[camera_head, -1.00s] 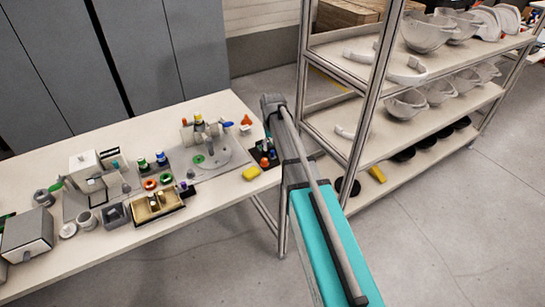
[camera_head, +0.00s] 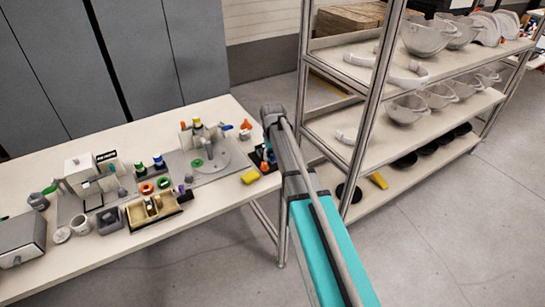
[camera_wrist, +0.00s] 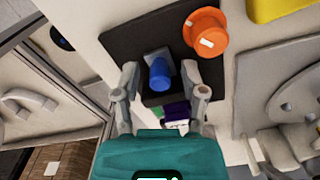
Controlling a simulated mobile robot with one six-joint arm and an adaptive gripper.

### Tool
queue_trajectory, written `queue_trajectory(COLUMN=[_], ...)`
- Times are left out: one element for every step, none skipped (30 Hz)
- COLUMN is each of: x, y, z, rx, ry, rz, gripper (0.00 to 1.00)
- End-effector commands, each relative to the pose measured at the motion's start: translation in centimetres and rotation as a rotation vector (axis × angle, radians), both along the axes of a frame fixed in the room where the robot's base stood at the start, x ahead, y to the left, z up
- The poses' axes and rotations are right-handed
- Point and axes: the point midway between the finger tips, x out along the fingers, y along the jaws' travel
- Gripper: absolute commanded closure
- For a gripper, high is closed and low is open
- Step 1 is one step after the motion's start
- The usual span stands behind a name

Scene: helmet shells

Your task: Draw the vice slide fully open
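My gripper (camera_wrist: 163,98) is open in the wrist view, its two fingers apart. Between and beyond them are a blue peg (camera_wrist: 159,75) by a grey block and small green and purple pieces, on a dark mat (camera_wrist: 125,38). I cannot tell whether the fingers touch any of them. In the head view my arm hides the gripper. A grey plate (camera_head: 232,160) with a round disc and an upright fixture (camera_head: 187,138) lies on the table; part of it shows in the wrist view (camera_wrist: 256,75). I cannot tell for sure which part is the vice or its slide.
An orange flanged part (camera_wrist: 205,32) stands beside the blue peg. A yellow block (camera_head: 250,177) lies near the table edge. A wooden tray (camera_head: 135,221) and a white machine (camera_head: 80,168) are farther left. A metal shelf rack (camera_head: 366,118) with helmet shells stands close right of my arm.

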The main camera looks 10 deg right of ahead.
Motion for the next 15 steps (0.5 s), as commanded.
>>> queue_trajectory(x=[0.0, 0.0, 0.0, 0.0, 0.0, 0.0, 0.0, 0.0, 0.0, 0.0, 0.0, 0.0, 0.0, 0.0, -0.05], y=[0.0, 0.0, 0.0, 0.0, 0.0, 0.0, 0.0, 0.0, 0.0, 0.0, 0.0, 0.0, 0.0, 0.0, -0.01], z=[0.0, 0.0, 0.0, 0.0, 0.0, 0.0, 0.0, 0.0, 0.0, 0.0, 0.0, 0.0, -0.01, -0.01, -0.01], rx=[0.0, 0.0, 0.0, 0.0, 0.0, 0.0, 0.0, 0.0, 0.0, 0.0, 0.0, 0.0, 0.0, 0.0, 0.0], ry=[0.0, 0.0, 0.0, 0.0, 0.0, 0.0, 0.0, 0.0, 0.0, 0.0, 0.0, 0.0, 0.0, 0.0, 0.0], rz=[0.0, 0.0, 0.0, 0.0, 0.0, 0.0, 0.0, 0.0, 0.0, 0.0, 0.0, 0.0, 0.0, 0.0, 0.0], gripper=[0.62, 0.67, 0.75, 0.8, 0.86, 0.93, 0.99, 1.0, 1.0, 1.0, 1.0, 1.0, 1.0, 1.0, 1.0])
